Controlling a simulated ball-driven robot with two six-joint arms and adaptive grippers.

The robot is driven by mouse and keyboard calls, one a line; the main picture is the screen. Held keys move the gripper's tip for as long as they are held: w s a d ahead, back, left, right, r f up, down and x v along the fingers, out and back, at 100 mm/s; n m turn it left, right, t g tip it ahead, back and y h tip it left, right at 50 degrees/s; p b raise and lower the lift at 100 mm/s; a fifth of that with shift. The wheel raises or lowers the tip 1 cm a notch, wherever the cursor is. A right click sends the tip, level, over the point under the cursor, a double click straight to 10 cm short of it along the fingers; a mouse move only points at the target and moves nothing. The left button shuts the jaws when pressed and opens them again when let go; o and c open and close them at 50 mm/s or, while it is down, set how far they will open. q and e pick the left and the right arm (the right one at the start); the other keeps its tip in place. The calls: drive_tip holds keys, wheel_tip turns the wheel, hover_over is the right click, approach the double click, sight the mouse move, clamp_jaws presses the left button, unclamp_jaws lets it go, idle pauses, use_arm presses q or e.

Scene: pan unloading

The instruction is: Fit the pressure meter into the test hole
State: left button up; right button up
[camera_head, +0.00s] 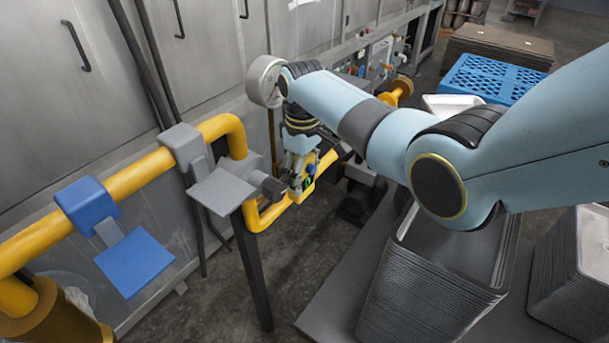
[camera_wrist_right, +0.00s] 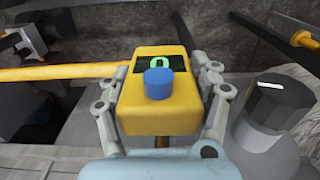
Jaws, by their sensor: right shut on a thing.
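The pressure meter (camera_wrist_right: 141,118) is a yellow box with a blue button and a dark display showing a green digit. My right gripper (camera_wrist_right: 162,90) is shut on it, with a finger on each side. In the head view the meter (camera_head: 311,168) is small and partly hidden by my right gripper (camera_head: 299,162), just beside the yellow pipe (camera_head: 140,176). I cannot make out the test hole in either view. My left gripper is not in view.
A grey bracket with a plate (camera_head: 220,191) and a blue bracket with a plate (camera_head: 135,262) sit on the pipe. Grey cabinets (camera_head: 60,110) stand behind. Stacked grey trays (camera_head: 425,300) stand at lower right, and a blue crate (camera_head: 492,77) is at the back right.

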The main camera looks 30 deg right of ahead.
drive_tip(key=o, duration=1.3)
drive_tip(key=shift+o, duration=0.2)
wheel_tip(320, 180, up, 12)
drive_tip(key=shift+r, duration=0.1)
